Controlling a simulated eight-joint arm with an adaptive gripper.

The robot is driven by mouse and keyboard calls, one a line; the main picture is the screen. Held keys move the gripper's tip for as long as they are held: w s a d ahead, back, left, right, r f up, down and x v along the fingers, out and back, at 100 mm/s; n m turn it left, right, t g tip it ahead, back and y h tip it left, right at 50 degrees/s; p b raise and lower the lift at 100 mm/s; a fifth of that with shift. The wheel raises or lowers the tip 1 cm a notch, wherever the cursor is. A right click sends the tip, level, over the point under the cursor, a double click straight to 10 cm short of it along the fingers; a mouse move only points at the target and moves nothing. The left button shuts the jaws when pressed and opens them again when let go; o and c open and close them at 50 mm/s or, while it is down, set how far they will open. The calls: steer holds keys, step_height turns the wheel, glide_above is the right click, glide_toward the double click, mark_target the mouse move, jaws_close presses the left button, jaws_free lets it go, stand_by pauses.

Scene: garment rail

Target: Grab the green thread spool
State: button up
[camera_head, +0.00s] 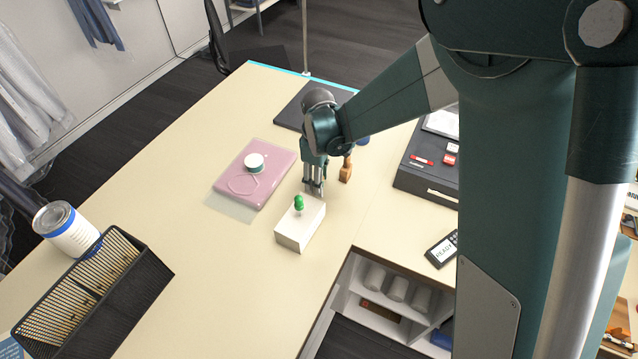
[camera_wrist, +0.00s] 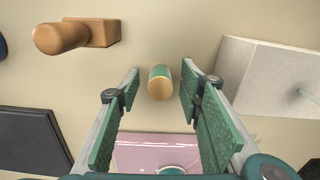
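A small spool with green thread and tan ends (camera_wrist: 159,83) shows in the wrist view, near the fingertips and in the gap between the fingers. My gripper (camera_wrist: 161,86) is open, with clear space between the spool and each finger. In the head view my gripper (camera_head: 314,190) points down just behind the white box (camera_head: 294,236). I cannot make out the spool there; the fingers and box seem to hide it. A different green knob-like thing (camera_head: 299,203) stands on top of the box.
The white box (camera_wrist: 262,75) is close to the right finger in the wrist view. A brown wooden piece (camera_head: 346,168) stands just right of my gripper. A pink folder (camera_head: 266,158) with a white-topped roll (camera_head: 254,161) lies left.

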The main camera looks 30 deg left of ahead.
steer(key=shift+f, duration=0.35)
stand_by(0.3)
steer(key=c, duration=0.9)
